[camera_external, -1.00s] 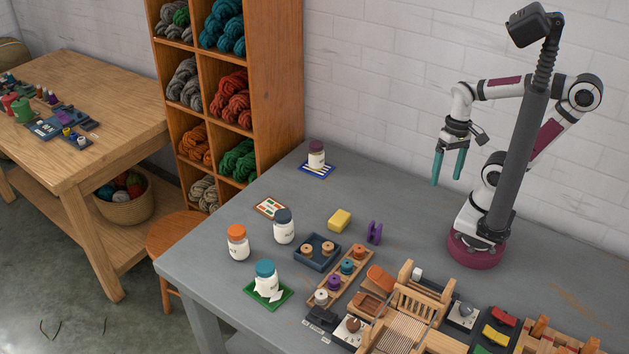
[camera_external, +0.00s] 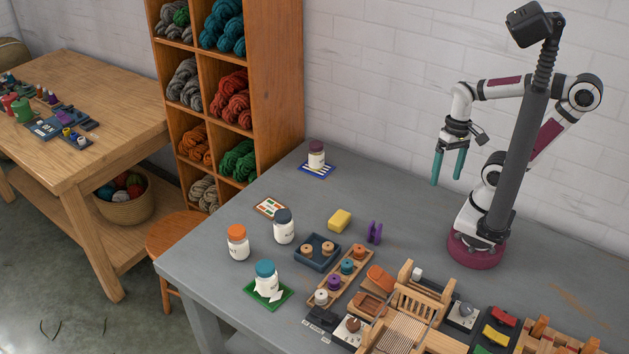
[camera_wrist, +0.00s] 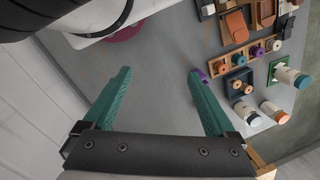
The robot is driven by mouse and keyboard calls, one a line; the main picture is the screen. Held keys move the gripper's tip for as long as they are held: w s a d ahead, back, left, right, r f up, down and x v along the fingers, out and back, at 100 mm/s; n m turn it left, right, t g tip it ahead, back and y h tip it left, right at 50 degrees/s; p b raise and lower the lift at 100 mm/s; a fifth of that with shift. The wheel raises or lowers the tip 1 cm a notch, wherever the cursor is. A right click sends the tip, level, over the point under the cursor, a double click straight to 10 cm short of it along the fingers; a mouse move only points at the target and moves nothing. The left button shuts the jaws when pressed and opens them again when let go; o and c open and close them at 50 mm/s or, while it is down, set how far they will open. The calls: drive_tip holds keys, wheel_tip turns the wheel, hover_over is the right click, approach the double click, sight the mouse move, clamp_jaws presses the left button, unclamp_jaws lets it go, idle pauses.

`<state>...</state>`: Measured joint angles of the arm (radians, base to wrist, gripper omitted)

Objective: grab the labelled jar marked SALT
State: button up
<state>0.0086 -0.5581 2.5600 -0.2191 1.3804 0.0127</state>
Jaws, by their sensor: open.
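Several white jars with dark lettering stand on the grey table; the lettering is too small to read surely, so I cannot tell which one says SALT. One has an orange lid (camera_external: 237,243), one a navy lid (camera_external: 284,227), and one a teal lid (camera_external: 266,279) and stands on a green tray. A purple-lidded jar (camera_external: 317,156) stands on a blue striped mat at the back. My gripper (camera_external: 448,180) is open and empty, raised above the table, right of all the jars. In the wrist view, the orange-lidded jar (camera_wrist: 272,111) and navy-lidded jar (camera_wrist: 245,111) lie right of the fingers.
A dark tray with spools (camera_external: 317,253), a yellow block (camera_external: 339,220) and a purple stand (camera_external: 374,233) lie between my gripper and the front jars. A wooden loom (camera_external: 405,315) fills the front. The table's back middle is clear. A yarn shelf (camera_external: 275,90) stands behind its left end.

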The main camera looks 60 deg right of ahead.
drive_tip(key=shift+w, duration=0.1)
drive_tip(key=w+a+f+n+t+h, duration=0.1)
drive_tip(key=w+f+n+t, duration=0.1)
drive_tip(key=w, duration=0.6)
drive_tip(key=w+a+f+n+t, duration=0.1)
drive_tip(key=w+f+n+t, duration=0.1)
drive_tip(key=w, duration=0.7)
drive_tip(key=n+t+y, duration=0.6)
drive_tip(key=n+y, duration=0.2)
drive_tip(key=n, duration=0.2)
approach(242, 229)
drive_tip(key=x, duration=1)
drive_tip(key=shift+a+f, duration=0.1)
drive_tip(key=shift+f, duration=0.2)
clamp_jaws()
